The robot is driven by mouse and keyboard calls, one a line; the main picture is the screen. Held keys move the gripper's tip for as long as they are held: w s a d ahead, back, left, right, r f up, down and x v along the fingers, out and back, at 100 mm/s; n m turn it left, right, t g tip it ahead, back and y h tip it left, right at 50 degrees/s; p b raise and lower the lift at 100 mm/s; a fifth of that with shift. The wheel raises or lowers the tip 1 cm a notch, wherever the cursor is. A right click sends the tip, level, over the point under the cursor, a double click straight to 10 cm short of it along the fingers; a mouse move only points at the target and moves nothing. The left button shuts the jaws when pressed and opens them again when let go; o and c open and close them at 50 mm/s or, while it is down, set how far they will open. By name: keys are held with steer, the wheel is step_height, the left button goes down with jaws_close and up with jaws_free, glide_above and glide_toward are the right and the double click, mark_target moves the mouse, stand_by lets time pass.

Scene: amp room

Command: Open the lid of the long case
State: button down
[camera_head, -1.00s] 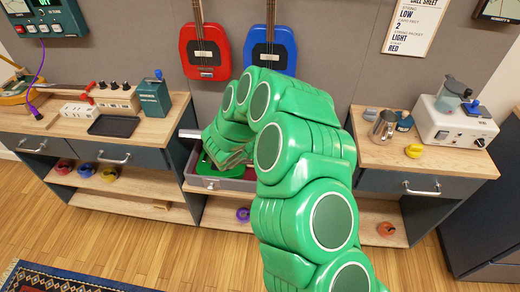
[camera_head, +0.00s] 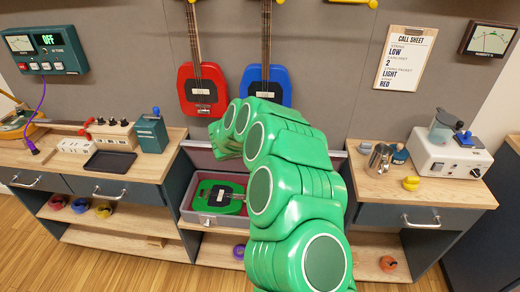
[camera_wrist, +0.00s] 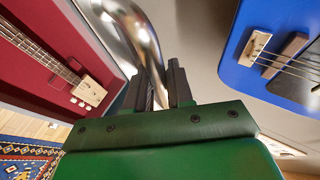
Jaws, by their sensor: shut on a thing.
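The long case (camera_head: 208,222) sits on the low middle shelf between the two counters, with a green guitar (camera_head: 217,196) visible inside. Its lid (camera_head: 200,156) stands raised at the back, and my arm covers much of the lid and the case's right part. My gripper (camera_wrist: 163,88) is shut on a curved silver handle (camera_wrist: 140,35) in the wrist view. In the head view my gripper end is up by the lid, below the hanging guitars, and its fingers are hidden by my arm.
A red guitar (camera_head: 203,92) and a blue guitar (camera_head: 266,84) hang on the wall just above. The left counter (camera_head: 150,166) and right counter (camera_head: 440,197) flank the case. A metal jug (camera_head: 380,160) stands on the right counter.

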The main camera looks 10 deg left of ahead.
steer(key=shift+w+r, duration=0.15)
steer(key=shift+w, duration=0.2)
steer(key=c, duration=1.1)
jaws_free()
steer(key=shift+s, duration=0.15)
